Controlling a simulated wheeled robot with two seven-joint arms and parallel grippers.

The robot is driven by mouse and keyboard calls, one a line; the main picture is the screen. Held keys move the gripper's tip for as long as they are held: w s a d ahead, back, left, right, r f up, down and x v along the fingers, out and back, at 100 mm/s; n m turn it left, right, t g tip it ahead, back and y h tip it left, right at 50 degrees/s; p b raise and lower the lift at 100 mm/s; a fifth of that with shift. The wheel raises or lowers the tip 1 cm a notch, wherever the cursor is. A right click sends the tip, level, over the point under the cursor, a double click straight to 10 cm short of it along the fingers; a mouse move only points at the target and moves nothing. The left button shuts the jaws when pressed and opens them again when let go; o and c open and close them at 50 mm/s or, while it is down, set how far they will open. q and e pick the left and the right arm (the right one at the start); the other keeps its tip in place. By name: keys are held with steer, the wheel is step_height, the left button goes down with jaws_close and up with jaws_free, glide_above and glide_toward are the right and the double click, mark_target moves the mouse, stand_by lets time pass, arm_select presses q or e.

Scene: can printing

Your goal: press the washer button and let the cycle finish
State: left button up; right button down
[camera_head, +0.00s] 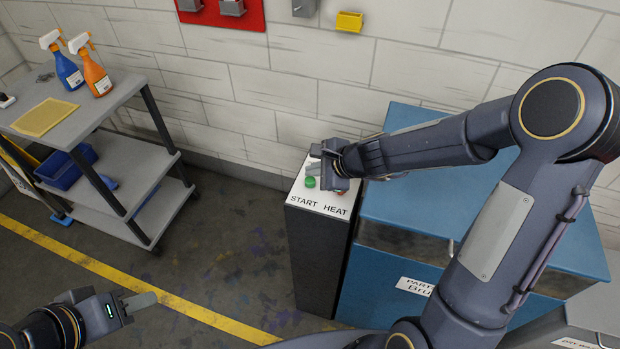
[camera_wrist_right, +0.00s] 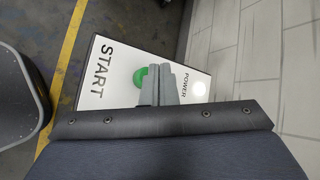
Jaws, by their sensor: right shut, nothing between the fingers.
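The control pedestal (camera_head: 318,260) is a dark box with a white top marked START and HEAT. A green button (camera_head: 310,182) sits above the word START; it also shows in the right wrist view (camera_wrist_right: 139,77), partly hidden by my fingers. My right gripper (camera_head: 328,168) is shut and empty over the panel, close to the green button. In the right wrist view its fingertips (camera_wrist_right: 168,72) overlap the button's edge; I cannot tell whether they touch it. The blue cabinet (camera_head: 398,205) stands right of the pedestal. My left gripper (camera_head: 138,302) is low at the left, away from the panel.
A grey cart (camera_head: 65,125) at the left carries a blue spray bottle (camera_head: 68,72), an orange one (camera_head: 97,78) and a yellow cloth (camera_head: 44,117). A pale lamp (camera_wrist_right: 200,89) is beside POWER. The floor between cart and pedestal is clear.

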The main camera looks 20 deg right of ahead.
mark_target(314, 181)
steer(key=shift+f+b, duration=0.35)
steer(key=shift+f, duration=0.05)
steer(key=shift+f+b, duration=0.85)
steer(key=shift+b, duration=0.05)
stand_by(0.8)
stand_by(0.3)
steer(key=shift+r+p, duration=1.25)
steer(key=shift+r, duration=0.05)
step_height(314, 181, up, 5)
steer(key=p, duration=0.4)
steer(key=shift+p, duration=0.4)
